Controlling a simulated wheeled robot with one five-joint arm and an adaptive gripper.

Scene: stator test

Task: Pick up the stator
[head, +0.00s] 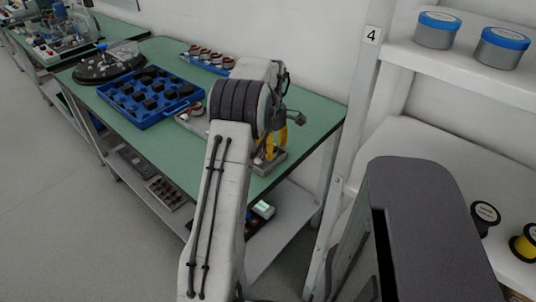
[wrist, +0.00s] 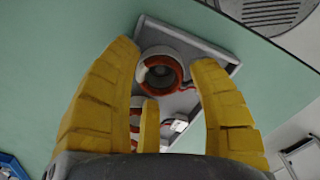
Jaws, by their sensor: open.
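A stator (wrist: 160,72), a pale ring with orange-copper windings, sits in a grey tray (wrist: 215,57) on the green table in the wrist view. A second ring-like part (wrist: 136,104) with orange shows lower in the same tray, partly hidden by my fingers. My gripper (wrist: 166,58) is open, its yellow fingers to either side of the upper stator in the picture; I cannot tell whether they touch it. In the head view my gripper (head: 272,143) shows yellow over the tray (head: 274,164) near the table's right end, and my arm hides much of it.
A blue crate (head: 147,122) of dark parts stands left of my arm on the green table (head: 190,168). Behind are a blue tray (head: 207,66) of stators and a round black device (head: 108,66). A white shelf post (head: 349,120) rises close to the table's right end.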

